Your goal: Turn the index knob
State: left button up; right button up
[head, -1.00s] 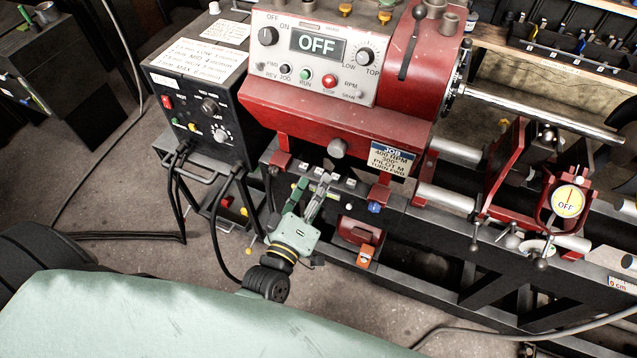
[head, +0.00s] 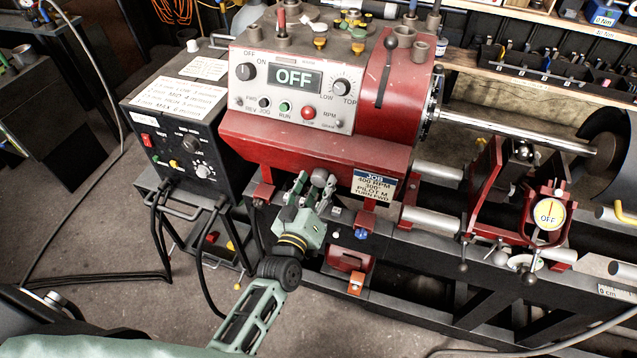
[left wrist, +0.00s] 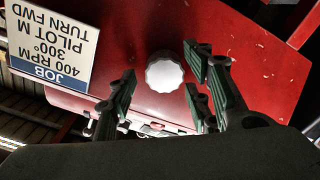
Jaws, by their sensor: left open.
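The index knob appears as a round, ridged, silver-grey knob (left wrist: 165,74) on the red headstock underside in the left wrist view. In the head view the knob (head: 320,177) is partly covered by my left gripper (head: 314,186). My left gripper is open, with its fingers pointing up toward the red housing. In the left wrist view the gripper (left wrist: 162,95) has fingers on both sides of the knob, apart from it. I cannot tell whether the fingertips reach its depth. My right gripper is not in view.
A control panel (head: 292,85) with an OFF display is above. A JOB card (head: 373,184) hangs right of the gripper and shows in the left wrist view (left wrist: 52,42). A black control box (head: 178,125) stands at left. A shaft (head: 515,131) extends right.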

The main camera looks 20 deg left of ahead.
pick_arm(q)
jog(key=shift+w, duration=0.2)
jog(key=c, duration=1.1)
jog(key=shift+o, duration=0.2)
jog(key=shift+n, duration=0.4)
jog(key=o, duration=1)
jog(key=shift+r, duration=0.1)
jog(key=shift+o, duration=0.3)
